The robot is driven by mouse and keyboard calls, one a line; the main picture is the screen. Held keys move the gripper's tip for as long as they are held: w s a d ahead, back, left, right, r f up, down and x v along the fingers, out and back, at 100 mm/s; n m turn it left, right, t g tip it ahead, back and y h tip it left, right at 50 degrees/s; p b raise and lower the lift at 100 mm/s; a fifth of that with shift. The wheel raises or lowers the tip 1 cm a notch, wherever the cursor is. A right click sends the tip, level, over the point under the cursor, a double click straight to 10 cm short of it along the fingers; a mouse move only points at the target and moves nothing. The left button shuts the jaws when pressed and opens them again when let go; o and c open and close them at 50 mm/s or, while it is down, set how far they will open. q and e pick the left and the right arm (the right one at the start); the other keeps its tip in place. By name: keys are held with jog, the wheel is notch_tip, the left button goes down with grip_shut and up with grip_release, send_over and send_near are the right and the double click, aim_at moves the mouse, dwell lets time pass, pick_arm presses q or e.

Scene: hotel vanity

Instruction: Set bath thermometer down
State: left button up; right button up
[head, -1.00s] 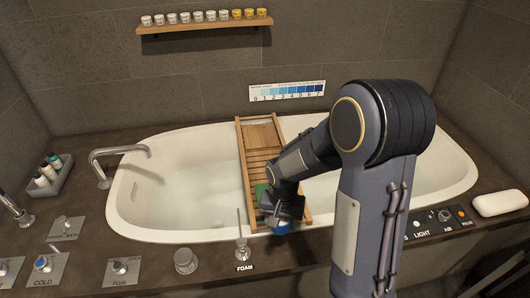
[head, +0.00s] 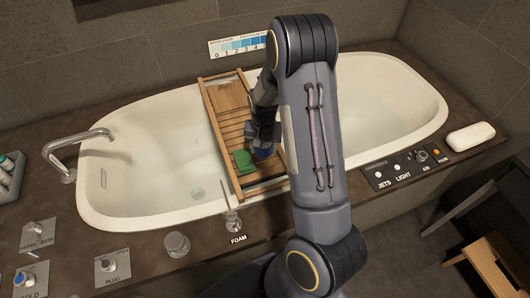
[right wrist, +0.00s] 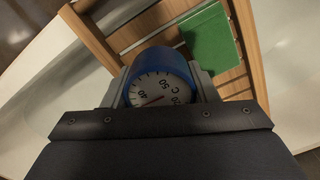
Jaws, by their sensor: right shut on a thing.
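The bath thermometer (right wrist: 162,82) is a round blue piece with a white dial marked in °C. My right gripper (right wrist: 160,88) is shut on it, with a finger on each side. In the head view the blue thermometer (head: 264,151) shows below my right gripper (head: 262,132), over the near part of the wooden bath tray (head: 221,104). I cannot tell whether its underside touches the tray slats. A green block or cloth (head: 244,160) lies on the tray just left of the thermometer; it also shows in the right wrist view (right wrist: 196,48). My left gripper is not in view.
The tray spans the white bathtub (head: 160,160). A tap (head: 75,150) stands at the left, and knobs, including a FOAM control (head: 232,218), line the near ledge. A soap bar (head: 471,137) and a JETS/LIGHT panel (head: 405,172) are at the right. A wooden stool (head: 490,262) stands lower right.

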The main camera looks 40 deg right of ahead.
jog(key=shift+w+d+f, duration=0.25)
jog(key=shift+d+f, duration=0.1)
jog(key=shift+f, duration=0.1)
jog(key=shift+w+d+f, duration=0.2)
jog(key=shift+d+f, duration=0.1)
jog(key=shift+f, duration=0.15)
jog(key=shift+w+d+f, duration=0.1)
jog(key=shift+d+f, duration=0.05)
jog(key=shift+f, duration=0.8)
jog(key=shift+w+d+f, duration=0.1)
jog(key=shift+f, duration=0.8)
jog(key=shift+f+b, duration=0.25)
jog(key=shift+b, duration=0.15)
jog(key=o, duration=0.8)
jog(key=shift+r, duration=0.1)
